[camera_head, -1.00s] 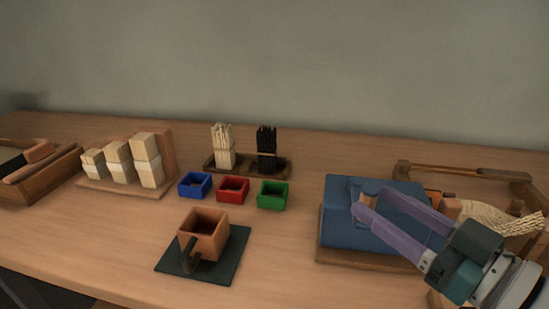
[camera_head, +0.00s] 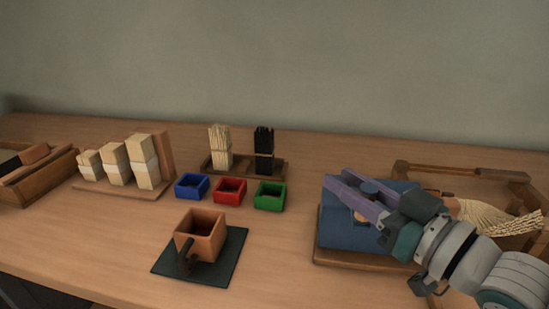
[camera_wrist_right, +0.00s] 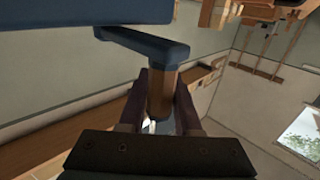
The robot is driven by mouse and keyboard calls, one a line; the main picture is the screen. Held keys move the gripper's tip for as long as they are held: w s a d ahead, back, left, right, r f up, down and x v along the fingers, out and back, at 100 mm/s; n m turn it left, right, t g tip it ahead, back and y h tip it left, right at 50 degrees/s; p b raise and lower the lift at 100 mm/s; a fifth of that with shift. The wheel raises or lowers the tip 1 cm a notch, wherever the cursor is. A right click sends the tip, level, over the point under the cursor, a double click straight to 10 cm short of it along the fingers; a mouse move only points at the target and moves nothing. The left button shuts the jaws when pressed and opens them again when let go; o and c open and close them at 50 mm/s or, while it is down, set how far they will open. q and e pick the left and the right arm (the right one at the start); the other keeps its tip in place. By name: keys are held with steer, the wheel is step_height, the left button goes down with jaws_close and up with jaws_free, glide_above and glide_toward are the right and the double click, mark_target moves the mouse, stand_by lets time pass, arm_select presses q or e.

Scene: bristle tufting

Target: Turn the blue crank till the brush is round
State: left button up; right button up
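The blue machine box (camera_head: 345,232) stands on a wooden base at the right. Its blue crank (camera_head: 370,187) is on top, partly hidden by my right gripper (camera_head: 352,195). In the right wrist view the blue crank arm (camera_wrist_right: 145,42) carries a wooden handle (camera_wrist_right: 162,95). The purple fingers lie on both sides of the handle and appear closed on it. The brush (camera_head: 485,217), with pale splayed bristles, lies right of the box, partly behind my right arm. Its far end is hidden. My left gripper is not in view.
A wooden frame (camera_head: 460,168) stands behind the brush. Blue (camera_head: 192,187), red (camera_head: 230,191) and green (camera_head: 270,196) boxes sit mid-table. Left of the machine are a brown cup (camera_head: 200,235) on a dark mat (camera_head: 233,250), bristle bundles and wooden blocks.

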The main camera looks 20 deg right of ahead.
jaws_close()
stand_by(0.9)
